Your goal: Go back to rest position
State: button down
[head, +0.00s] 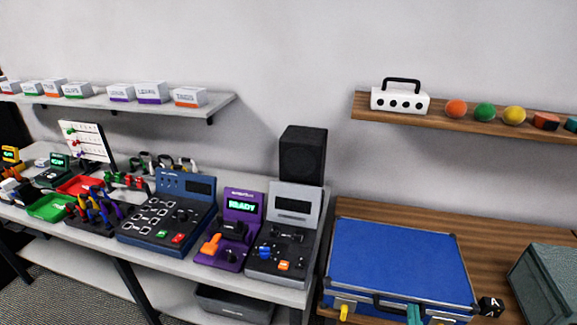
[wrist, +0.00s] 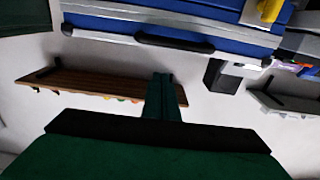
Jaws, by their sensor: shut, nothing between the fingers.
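My gripper (wrist: 163,78) is shut and empty in the wrist view, its two dark green fingers side by side. In the head view, a teal tip (head: 413,315) at the bottom edge, likely my gripper, is in front of the blue case. The blue case (head: 398,260) with silver edges lies closed on the wooden table. It also shows, upside down, at the top of the wrist view (wrist: 110,22), apart from the fingers. The rest of my arm is out of the head view.
A black cube (head: 491,306) and a grey-green box (head: 548,285) stand right of the case. The grey bench (head: 255,284) at left holds several devices. A wooden shelf (head: 365,112) and a grey shelf (head: 222,103) are on the wall. A black speaker (head: 303,155) stands at the back.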

jog(key=shift+w+d+f, duration=0.1)
jog(key=shift+w+f, duration=0.1)
jog(key=shift+f, duration=0.5)
jog(key=shift+w+d+f, duration=0.1)
jog(key=shift+w+f, duration=0.1)
jog(key=shift+f, duration=0.45)
jog(key=shift+a, duration=0.1)
